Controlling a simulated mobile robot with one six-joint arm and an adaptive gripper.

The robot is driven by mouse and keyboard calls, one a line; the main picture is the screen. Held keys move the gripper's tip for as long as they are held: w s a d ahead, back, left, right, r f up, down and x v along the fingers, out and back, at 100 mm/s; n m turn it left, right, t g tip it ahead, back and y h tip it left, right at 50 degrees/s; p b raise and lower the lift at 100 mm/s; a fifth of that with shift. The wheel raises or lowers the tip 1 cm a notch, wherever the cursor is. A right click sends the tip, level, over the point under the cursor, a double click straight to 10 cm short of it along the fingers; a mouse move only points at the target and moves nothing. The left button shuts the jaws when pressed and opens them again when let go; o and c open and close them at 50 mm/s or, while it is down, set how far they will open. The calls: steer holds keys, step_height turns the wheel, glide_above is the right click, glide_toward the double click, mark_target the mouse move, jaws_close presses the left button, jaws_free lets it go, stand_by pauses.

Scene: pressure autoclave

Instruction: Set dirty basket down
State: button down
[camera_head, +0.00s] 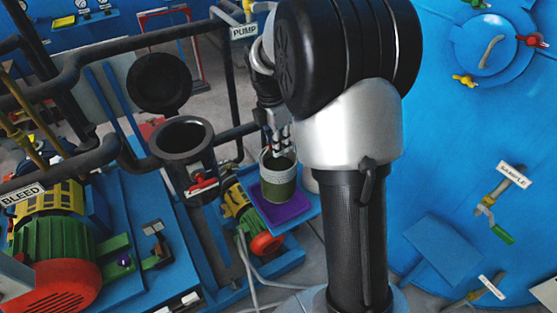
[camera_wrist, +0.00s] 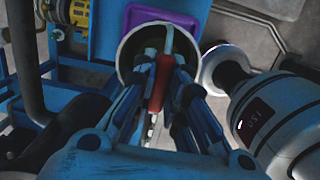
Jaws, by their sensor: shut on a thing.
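The dirty basket (camera_head: 278,186) is a greenish round container with a pale rim. It is upright over a purple pad (camera_head: 282,213) on a small blue shelf (camera_head: 309,206). I cannot tell whether its base touches the pad. My gripper (camera_head: 280,137) is above the basket, fingers pointing down. In the wrist view my gripper (camera_wrist: 158,98) is shut on the basket's red-gripped handle (camera_wrist: 160,84). The basket's rim (camera_wrist: 124,56) shows around the fingers, with the purple pad (camera_wrist: 148,14) beyond it. The fingers hide much of the basket's inside.
An open dark cylindrical vessel (camera_head: 182,138) with its round lid (camera_head: 160,83) raised stands left of the basket. Dark pipes and a green-and-red motor (camera_head: 48,252) fill the left. A large blue tank (camera_head: 450,140) stands at the right.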

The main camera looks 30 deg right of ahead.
mark_target(278, 158)
steer(key=shift+f+b, duration=0.75)
steer(key=shift+f, duration=1.95)
steer(key=shift+f, duration=0.15)
steer(key=c, duration=1.6)
jaws_free()
steer(key=shift+c, duration=0.2)
